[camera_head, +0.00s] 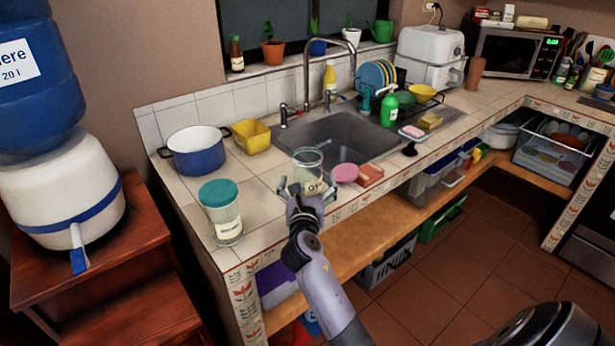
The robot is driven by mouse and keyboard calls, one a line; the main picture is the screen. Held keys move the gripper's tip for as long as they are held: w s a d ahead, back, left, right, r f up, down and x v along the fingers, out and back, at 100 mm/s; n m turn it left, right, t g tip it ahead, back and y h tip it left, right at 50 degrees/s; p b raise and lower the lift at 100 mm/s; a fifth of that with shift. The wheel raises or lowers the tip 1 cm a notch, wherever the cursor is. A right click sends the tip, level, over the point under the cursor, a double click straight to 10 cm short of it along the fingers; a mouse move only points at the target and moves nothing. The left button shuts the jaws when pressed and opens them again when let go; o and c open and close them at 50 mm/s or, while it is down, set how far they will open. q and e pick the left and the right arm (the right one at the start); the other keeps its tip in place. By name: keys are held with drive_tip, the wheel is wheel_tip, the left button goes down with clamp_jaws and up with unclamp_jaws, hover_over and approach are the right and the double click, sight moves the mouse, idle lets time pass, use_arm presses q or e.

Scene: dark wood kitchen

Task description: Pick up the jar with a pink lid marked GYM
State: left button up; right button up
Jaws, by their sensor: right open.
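A clear glass jar (308,165) stands near the front edge of the tiled counter, in front of the sink. Its top looks open, and a pale label low on it shows letters like "GY", partly hidden. A round pink thing that looks like a lid (345,172) lies on the counter just right of the jar. My right gripper (307,189) is open at the jar's near side, with a finger to the left and right of its lower part. I cannot tell whether the fingers touch it. My left gripper is not in view.
A teal-lidded jar (221,212) stands to the left. A reddish block (370,175) lies right of the pink lid. A blue pot (196,151) and yellow container (251,136) stand behind. The sink (345,135) is beyond; bare tiles lie between the jars.

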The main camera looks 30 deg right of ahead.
sight(308, 157)
drive_tip(key=shift+x, duration=3.9)
drive_tip(key=shift+w+a, duration=0.1)
drive_tip(key=shift+a, duration=0.05)
drive_tip(key=shift+c, duration=0.4)
drive_tip(key=c, duration=1.6)
drive_tip(key=shift+r, duration=0.1)
